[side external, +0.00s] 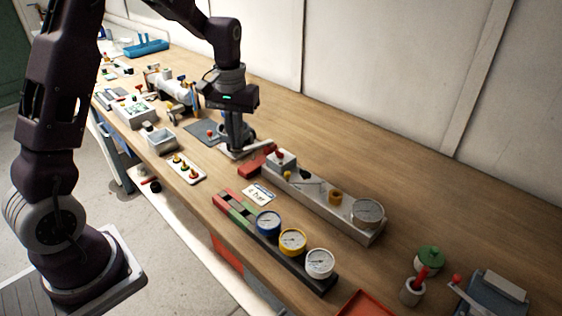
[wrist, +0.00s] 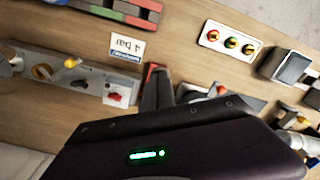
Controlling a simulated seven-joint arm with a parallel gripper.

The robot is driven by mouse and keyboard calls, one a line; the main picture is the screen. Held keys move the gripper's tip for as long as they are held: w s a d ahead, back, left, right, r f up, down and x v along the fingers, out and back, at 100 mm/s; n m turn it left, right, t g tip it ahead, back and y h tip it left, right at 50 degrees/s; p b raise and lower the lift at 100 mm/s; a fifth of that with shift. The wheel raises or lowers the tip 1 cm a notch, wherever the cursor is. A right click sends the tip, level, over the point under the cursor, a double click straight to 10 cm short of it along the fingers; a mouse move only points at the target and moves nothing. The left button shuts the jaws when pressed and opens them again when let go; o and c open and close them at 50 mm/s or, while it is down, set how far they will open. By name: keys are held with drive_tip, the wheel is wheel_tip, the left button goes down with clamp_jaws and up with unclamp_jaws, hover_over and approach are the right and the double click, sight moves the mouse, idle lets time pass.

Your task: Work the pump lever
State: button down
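A long grey gauge unit (side external: 318,201) lies on the bench, with a round dial (side external: 368,212), a brass-coloured cylinder (side external: 335,197) and a white block with a red knob (side external: 281,155). A red bar (side external: 256,163) sticks out from its left end; it looks like the lever, but I cannot be sure. In the wrist view the unit (wrist: 60,75) runs in from the left, and a bit of red (wrist: 151,72) shows by my fingers. My gripper (side external: 236,148) points down, low over the bench, just left of the red bar. Whether the fingers (wrist: 160,85) touch it, or are apart, is unclear.
A "4 bar" card (side external: 259,193) lies in front of the unit. Nearer stands a dark rack with blue, yellow and white gauges (side external: 292,241). A white plate with several knobs (side external: 183,168) is to the left. A dark plate with a red ball (side external: 210,133) is close behind my gripper.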

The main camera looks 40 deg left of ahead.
drive_tip(key=shift+f, duration=1.55)
drive_tip(key=shift+r, duration=2.35)
drive_tip(key=shift+f, duration=0.1)
drive_tip(key=shift+f, duration=2.3)
drive_tip(key=shift+r, duration=2.4)
